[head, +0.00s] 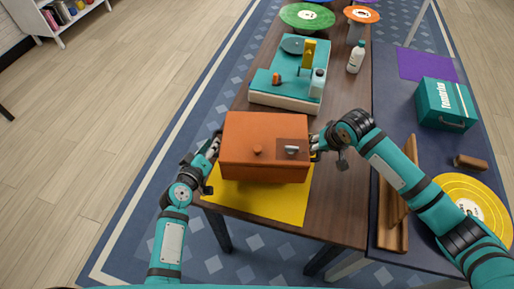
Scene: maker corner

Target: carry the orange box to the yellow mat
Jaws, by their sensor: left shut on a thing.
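The orange box (250,130) is upright over the back part of the yellow mat (265,202), with a knob and a small handle on it. The mat shows in front of the box and a little to its sides. I cannot tell whether the box touches the mat or hangs just above it. My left gripper (213,147) is shut on the box at its left side. My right gripper (314,148) is at the box's right side; its fingers are mostly hidden, so its grip is unclear.
A teal machine on a white base (285,104) stands behind the box, with a white bottle (356,57) to its right. Round coloured discs lie at the far end. On the dark right-hand table are a teal case (446,103), wooden pieces (393,205) and a yellow disc (478,195).

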